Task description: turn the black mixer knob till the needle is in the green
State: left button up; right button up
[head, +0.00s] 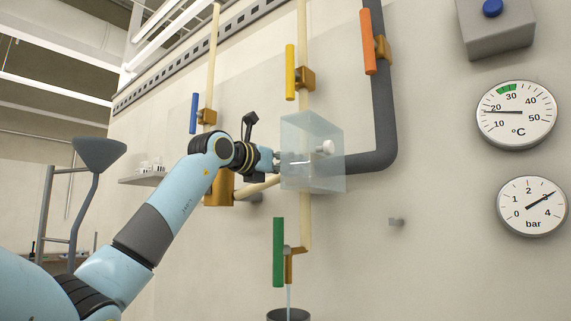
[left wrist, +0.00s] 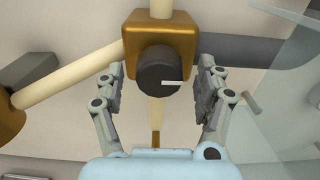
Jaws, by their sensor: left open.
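The black mixer knob (left wrist: 157,75) sits on a brass body (left wrist: 145,32) in the left wrist view. Its white mark points right. My left gripper (left wrist: 160,70) is open, with one finger on each side of the knob and a gap on both sides. In the head view my left gripper (head: 285,164) reaches the left side of a clear box (head: 312,125); the knob is not clearly visible there. My right gripper is out of view.
The clear panel (left wrist: 286,55) stands right of my fingers. Blue (head: 194,113), yellow (head: 290,72), orange (head: 368,42) and green (head: 278,252) handles are on nearby pipes. A bar gauge (head: 532,222) hangs below the °C gauge. Water runs into a dark vessel (head: 288,314).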

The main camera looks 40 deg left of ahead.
pick_arm(q)
jog(key=c, duration=0.9)
jog(key=shift+c, duration=1.3)
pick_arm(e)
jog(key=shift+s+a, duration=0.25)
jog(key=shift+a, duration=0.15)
pick_arm(q)
jog(key=shift+f, duration=0.1)
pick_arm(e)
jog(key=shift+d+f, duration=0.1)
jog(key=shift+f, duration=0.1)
